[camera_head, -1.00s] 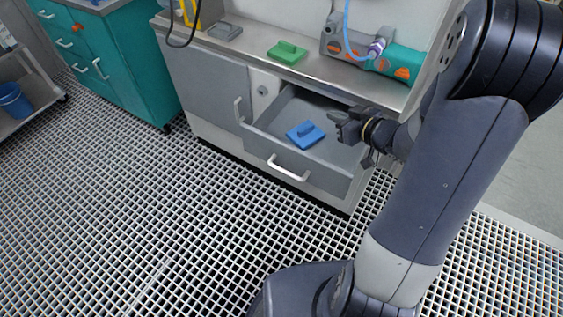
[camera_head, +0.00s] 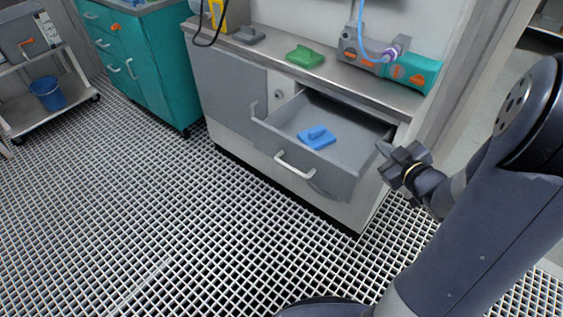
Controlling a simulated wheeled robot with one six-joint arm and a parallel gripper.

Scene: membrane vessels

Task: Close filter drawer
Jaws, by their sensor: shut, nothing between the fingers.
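The filter drawer (camera_head: 350,163) stands pulled out of the grey cabinet below the steel counter. It has a white bar handle (camera_head: 294,166) on its front panel. A blue block with a raised grip (camera_head: 317,137) lies inside it. My gripper (camera_head: 386,160) is at the drawer's right side, near its outer right edge, with its fingers pointing left. It is shut and empty. I cannot tell whether it touches the drawer side.
A green block (camera_head: 305,57) and a grey block (camera_head: 248,36) lie on the counter (camera_head: 345,75). A teal and grey device (camera_head: 390,62) with a blue hose stands there too. A teal cabinet (camera_head: 160,70) and a cart with a blue bucket (camera_head: 48,93) stand left. The grated floor before the drawer is clear.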

